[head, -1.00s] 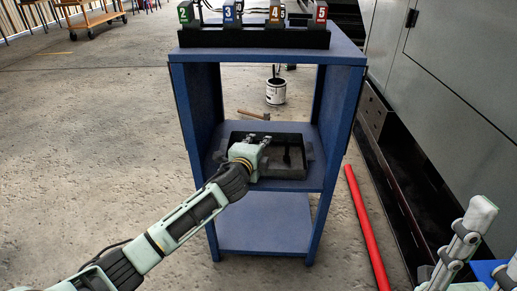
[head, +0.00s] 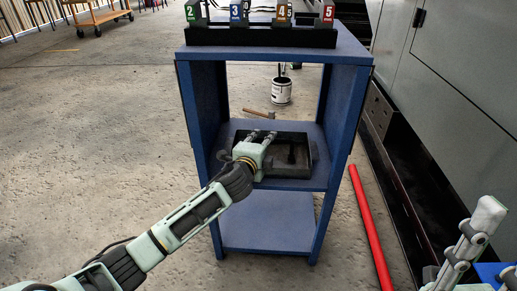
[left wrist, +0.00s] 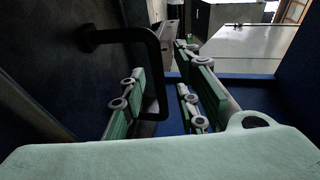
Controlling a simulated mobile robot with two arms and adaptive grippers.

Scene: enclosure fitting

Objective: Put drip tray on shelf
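The drip tray is a black rectangular tray (head: 303,168) lying on the middle shelf (head: 322,182) of a blue shelf unit. My left gripper (head: 262,137) reaches over the tray's left part, and its hand hides some of the rim there. In the left wrist view, a dark bent handle (left wrist: 154,48) on a dark surface passes between the spread fingers of the left gripper (left wrist: 160,105). Gaps show beside the handle, so the fingers are not closed on it. My right gripper (head: 490,245) is partly in view at the lower right, fingers apart, away from the tray.
A black rack (head: 260,38) with numbered coloured blocks stands on the unit's top. A hammer (head: 260,115) and a paint can (head: 281,91) are behind the unit. A red pole (head: 369,225) lies on the floor to the right, near grey cabinets (head: 450,85).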

